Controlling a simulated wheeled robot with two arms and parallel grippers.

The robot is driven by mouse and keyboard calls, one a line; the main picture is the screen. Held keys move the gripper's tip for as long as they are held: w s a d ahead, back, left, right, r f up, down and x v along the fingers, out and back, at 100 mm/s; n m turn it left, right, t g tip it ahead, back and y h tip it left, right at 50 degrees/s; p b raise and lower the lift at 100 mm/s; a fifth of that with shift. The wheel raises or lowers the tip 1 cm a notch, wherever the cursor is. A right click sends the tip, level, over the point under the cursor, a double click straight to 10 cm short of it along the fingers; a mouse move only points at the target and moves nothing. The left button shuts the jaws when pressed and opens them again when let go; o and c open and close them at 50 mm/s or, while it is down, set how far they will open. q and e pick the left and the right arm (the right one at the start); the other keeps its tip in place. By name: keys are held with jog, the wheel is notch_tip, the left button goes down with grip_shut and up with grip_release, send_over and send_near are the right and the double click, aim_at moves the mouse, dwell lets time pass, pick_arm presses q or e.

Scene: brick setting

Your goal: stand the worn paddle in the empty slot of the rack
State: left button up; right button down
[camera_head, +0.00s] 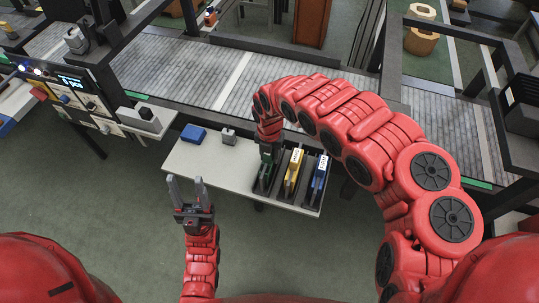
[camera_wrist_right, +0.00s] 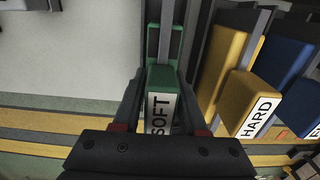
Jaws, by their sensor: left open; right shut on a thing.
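A green paddle labelled SOFT (camera_wrist_right: 160,95) sits between the fingers of my right gripper (camera_wrist_right: 162,84), which is shut on it. In the head view the green paddle (camera_head: 264,179) is at the left slot of the dark rack (camera_head: 297,207), partly hidden by my right gripper (camera_head: 268,150). A yellow paddle labelled HARD (camera_head: 292,174) and a blue paddle (camera_head: 317,182) stand to its right in the rack. I cannot tell by look which paddle is worn. My left gripper (camera_head: 187,190) is open and empty, in front of the table's left end.
The rack stands at the right end of a pale table (camera_head: 200,157). A blue block (camera_head: 193,133) and a small grey object (camera_head: 228,136) lie on the table left of the rack. A roller conveyor (camera_head: 190,75) runs behind. The table's left part is mostly clear.

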jog(key=shift+f, duration=0.15)
jog(key=shift+c, duration=2.2)
grip_release()
jog(key=shift+r, duration=0.2)
notch_tip(320, 180, up, 9)
jog(key=shift+r+b, duration=0.1)
jog(key=shift+b, duration=0.25)
notch_tip(320, 180, up, 2)
jog(key=shift+r+p, duration=0.2)
jog(key=shift+p, duration=0.7)
jog(key=shift+r, duration=0.3)
jog(key=shift+f, duration=0.1)
